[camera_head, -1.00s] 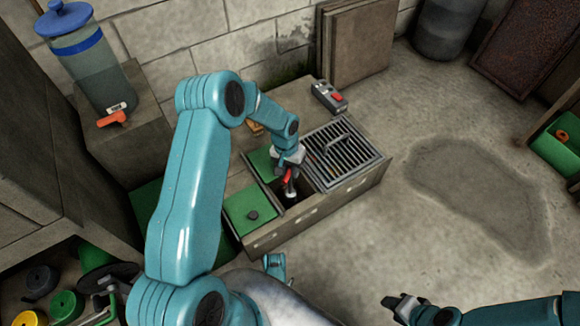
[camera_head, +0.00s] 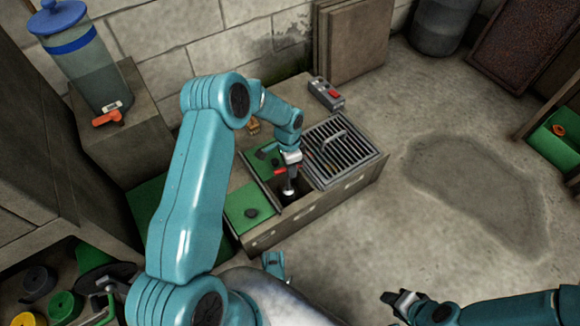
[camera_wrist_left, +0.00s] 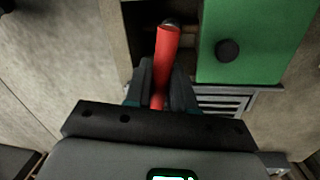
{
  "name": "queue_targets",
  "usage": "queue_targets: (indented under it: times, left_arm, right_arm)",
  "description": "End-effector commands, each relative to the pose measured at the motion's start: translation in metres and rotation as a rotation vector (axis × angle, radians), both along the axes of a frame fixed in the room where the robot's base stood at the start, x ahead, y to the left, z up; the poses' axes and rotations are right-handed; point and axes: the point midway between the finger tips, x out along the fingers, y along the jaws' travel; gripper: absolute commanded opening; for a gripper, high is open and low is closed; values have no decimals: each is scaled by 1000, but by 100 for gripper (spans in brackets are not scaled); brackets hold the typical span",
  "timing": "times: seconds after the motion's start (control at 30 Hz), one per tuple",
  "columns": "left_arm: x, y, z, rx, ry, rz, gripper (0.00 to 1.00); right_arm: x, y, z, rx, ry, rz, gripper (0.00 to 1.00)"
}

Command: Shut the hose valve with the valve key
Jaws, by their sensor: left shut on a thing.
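My left gripper (camera_head: 290,168) is shut on the red handle of the valve key (camera_head: 281,171). It holds it over the dark open bay (camera_head: 300,198) of the low box, between the green lids and the grate. A grey metal part of the key shows below the jaws. In the left wrist view the red bar (camera_wrist_left: 166,45) stands out between the fingers (camera_wrist_left: 160,85). The hose valve cannot be made out; the bay's inside is dark and partly covered by my gripper. My right gripper (camera_head: 398,302) is at the bottom, away from the box; its jaws are unclear.
The grate (camera_head: 345,150) lies right of the bay, green lids (camera_head: 248,208) left of it. A grey box with a red button (camera_head: 327,93) stands behind. A water jar (camera_head: 85,60) stands on a block at left. Open floor with a damp patch (camera_head: 475,195) lies right.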

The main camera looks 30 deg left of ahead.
Motion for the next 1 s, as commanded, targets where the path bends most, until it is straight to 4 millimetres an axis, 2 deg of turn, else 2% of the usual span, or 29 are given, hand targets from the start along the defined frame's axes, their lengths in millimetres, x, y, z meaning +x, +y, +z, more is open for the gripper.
queue_targets:
  times: [1.0]
  left_arm:
    - [1, 1, 41, 2, -4, 0, 0]
  right_arm:
    - [0, 0, 27, 0, 0, 0, 43]
